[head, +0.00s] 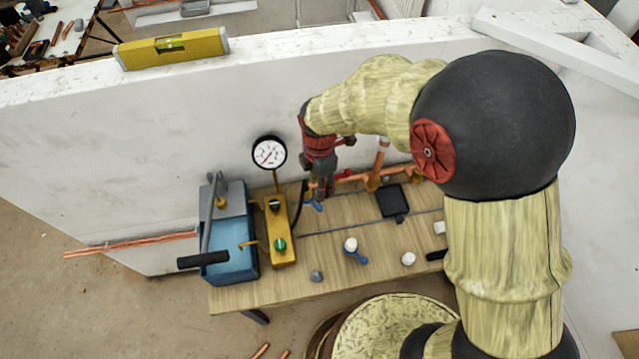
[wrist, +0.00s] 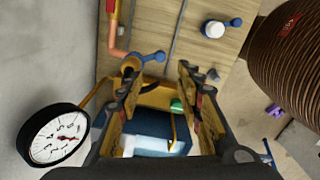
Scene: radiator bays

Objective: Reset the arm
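My arm reaches from the right over the wooden bench (head: 330,245) in the head view, and my gripper (head: 320,196) points down near the white wall. In the wrist view the two fingers of my gripper (wrist: 158,78) stand apart with a gap between them, and nothing is held. A blue valve handle (wrist: 150,57) shows just beyond the gap. It also shows close under the fingertips in the head view (head: 316,206). I cannot tell whether they touch.
A blue pump box (head: 228,262) with a lever and a yellow block (head: 279,240) stand left of my gripper. A round gauge (head: 269,153) rises behind them. Copper pipe (head: 352,177) runs along the wall. A blue-handled white fitting (head: 351,246) lies in front.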

